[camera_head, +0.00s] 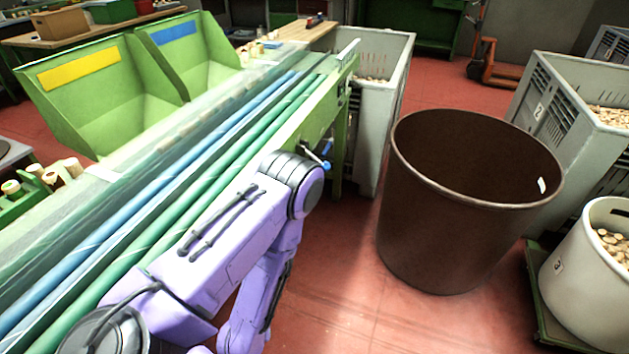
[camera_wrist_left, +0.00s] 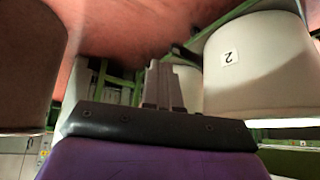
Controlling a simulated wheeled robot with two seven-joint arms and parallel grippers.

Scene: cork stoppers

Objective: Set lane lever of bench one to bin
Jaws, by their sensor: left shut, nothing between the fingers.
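In the head view, a bench (camera_head: 318,112) with blue and green lanes runs from the lower left to the upper middle. A small lever with a blue handle (camera_head: 322,161) sticks out from the bench's right side, just beyond the bend of my left arm. Its setting cannot be told. My left gripper (camera_wrist_left: 163,84) is shut and empty in the left wrist view, with no lever near its fingers there. It is hidden in the head view, where my forearm runs down to the bottom edge. My right gripper is not in view.
A large brown bin (camera_head: 430,225) stands on the red floor right of the bench. A grey crate (camera_head: 375,130) stands behind the lever. A white tub (camera_head: 580,275) is at the right edge. A white tub marked 2 (camera_wrist_left: 255,75) is near the left gripper. Open floor lies between bench and brown bin.

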